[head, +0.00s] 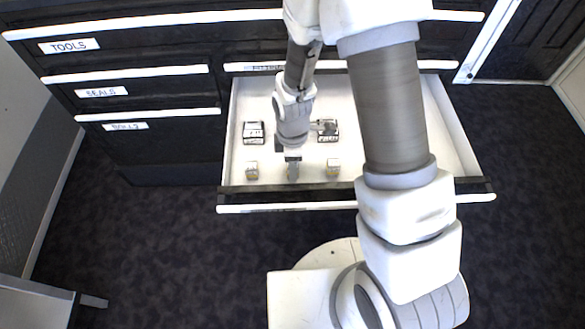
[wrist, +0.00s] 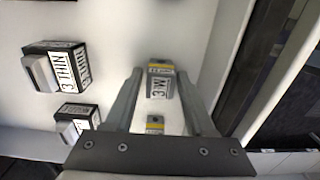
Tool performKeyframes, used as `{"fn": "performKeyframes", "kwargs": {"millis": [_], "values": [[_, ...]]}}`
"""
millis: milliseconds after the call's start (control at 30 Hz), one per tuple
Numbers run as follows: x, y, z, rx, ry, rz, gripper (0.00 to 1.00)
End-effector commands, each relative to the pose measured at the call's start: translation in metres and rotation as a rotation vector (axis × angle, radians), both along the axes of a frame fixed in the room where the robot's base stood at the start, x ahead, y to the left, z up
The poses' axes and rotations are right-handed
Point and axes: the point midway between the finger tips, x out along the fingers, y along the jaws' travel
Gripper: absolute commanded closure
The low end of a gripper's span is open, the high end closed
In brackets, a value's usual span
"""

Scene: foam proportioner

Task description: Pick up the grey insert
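Two small grey blocks with yellow bands and white labels lie in the open drawer; I cannot tell which one the task calls the grey insert. One block (wrist: 161,83) shows between my fingertips in the wrist view; the other block (wrist: 155,122) shows lower, near the palm plate, partly hidden. In the head view one block (head: 252,170) is left of my gripper and one block (head: 333,167) is right of it. My gripper (head: 293,172) points down into the drawer. In the wrist view my gripper (wrist: 160,80) is open, its fingers apart and holding nothing.
Two black boxes with white labels and grey knobs, a left box (head: 253,132) and a right box (head: 329,131), sit farther back in the drawer (head: 440,150). The drawer's front wall and white handle (head: 290,208) are close to my gripper. Closed labelled drawers (head: 130,100) stand left.

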Motion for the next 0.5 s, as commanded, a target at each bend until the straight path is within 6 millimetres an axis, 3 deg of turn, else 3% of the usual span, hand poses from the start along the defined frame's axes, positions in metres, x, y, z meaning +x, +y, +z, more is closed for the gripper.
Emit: {"fn": "performKeyframes", "kwargs": {"millis": [33, 267, 500], "values": [[0.0000, 0.0001, 0.0001, 0.000, 0.000, 0.000, 0.56], [0.0000, 0.0001, 0.0002, 0.000, 0.000, 0.000, 0.98], [0.0001, 0.0002, 0.0004, 0.000, 0.000, 0.000, 1.00]]}}
